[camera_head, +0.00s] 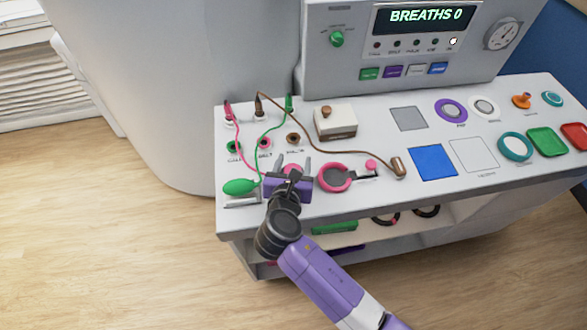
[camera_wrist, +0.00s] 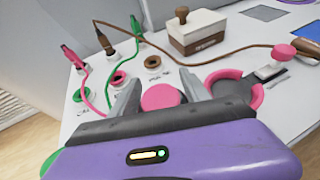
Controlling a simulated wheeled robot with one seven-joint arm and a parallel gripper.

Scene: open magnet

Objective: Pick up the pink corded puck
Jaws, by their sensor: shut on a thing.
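The pink corded puck (camera_head: 292,168) is between the two fingers of my gripper (camera_head: 293,164), at the front left part of the white worktop (camera_head: 228,212). In the wrist view the round pink face of the puck (camera_wrist: 162,97) shows between the grey fingers of my gripper (camera_wrist: 160,92), which are shut on it. A pink cord (camera_wrist: 86,82) runs from a pink plug (camera_wrist: 72,56) down towards the puck. Its lower end is hidden behind my gripper. I cannot tell whether the puck touches the worktop.
A pink ring-shaped holder (camera_head: 335,178) lies just right of my gripper. A green bulb (camera_head: 239,187) with a green cord lies to the left. A brown cord (camera_head: 330,128) crosses behind to a brown end piece (camera_head: 398,167). A white box (camera_head: 335,121) stands farther back.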

